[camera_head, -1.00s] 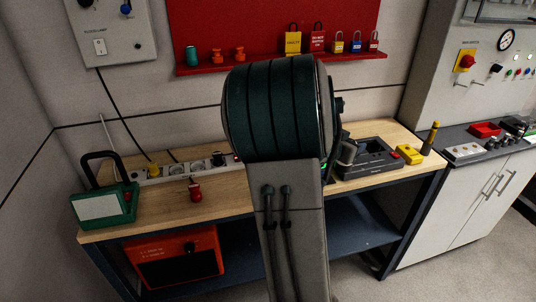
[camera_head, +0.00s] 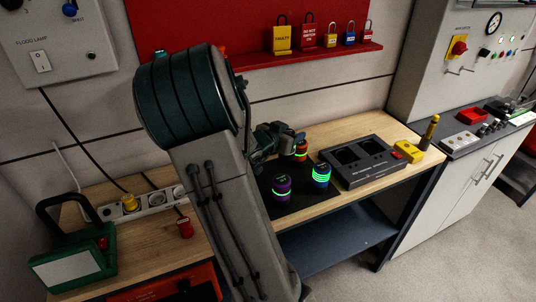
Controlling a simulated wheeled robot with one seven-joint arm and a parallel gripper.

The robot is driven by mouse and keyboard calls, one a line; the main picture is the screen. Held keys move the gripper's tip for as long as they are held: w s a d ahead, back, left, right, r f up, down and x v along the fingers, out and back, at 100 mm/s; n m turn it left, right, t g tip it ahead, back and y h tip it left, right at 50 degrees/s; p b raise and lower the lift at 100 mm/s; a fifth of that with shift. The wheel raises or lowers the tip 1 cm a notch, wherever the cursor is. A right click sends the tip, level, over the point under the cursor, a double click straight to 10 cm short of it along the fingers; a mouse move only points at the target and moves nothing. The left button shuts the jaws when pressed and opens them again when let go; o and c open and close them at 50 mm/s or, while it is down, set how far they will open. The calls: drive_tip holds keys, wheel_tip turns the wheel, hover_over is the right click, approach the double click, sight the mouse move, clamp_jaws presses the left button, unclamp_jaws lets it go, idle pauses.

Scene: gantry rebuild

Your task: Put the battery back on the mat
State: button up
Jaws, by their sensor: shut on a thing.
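My gripper (camera_head: 293,142) is over the back of the workbench, partly hidden behind my own arm. It is shut on an orange battery (camera_head: 301,152), which shows just below the fingers; I cannot tell whether its base touches the surface. A dark mat (camera_head: 300,202) lies on the bench, its left part hidden by my arm. A purple battery (camera_head: 281,188) with a green lit ring and a blue battery (camera_head: 320,175) with several green lit rings stand upright on it.
A dark grey charger (camera_head: 372,177) with two empty-looking bays is right of the mat. A yellow box (camera_head: 407,153) stands beyond it. A power strip (camera_head: 155,201), a red padlock (camera_head: 185,228) and a green case (camera_head: 72,262) are at left. A red shelf with padlocks hangs above.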

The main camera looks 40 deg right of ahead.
drive_tip(key=shift+w+a+f+p, duration=0.15)
drive_tip(key=shift+w+a+f, duration=0.55)
drive_tip(key=shift+f, duration=0.55)
drive_tip(key=shift+w+a+f+p, duration=0.1)
drive_tip(key=shift+w+a+f, duration=0.4)
drive_tip(key=shift+a+f, duration=0.55)
drive_tip(key=shift+w+a+f+p, duration=0.15)
drive_tip(key=shift+w+a+f, duration=0.45)
drive_tip(key=shift+f, duration=0.85)
drive_tip(key=shift+f, duration=0.15)
drive_tip(key=o, duration=1.3)
drive_tip(key=shift+o, duration=0.2)
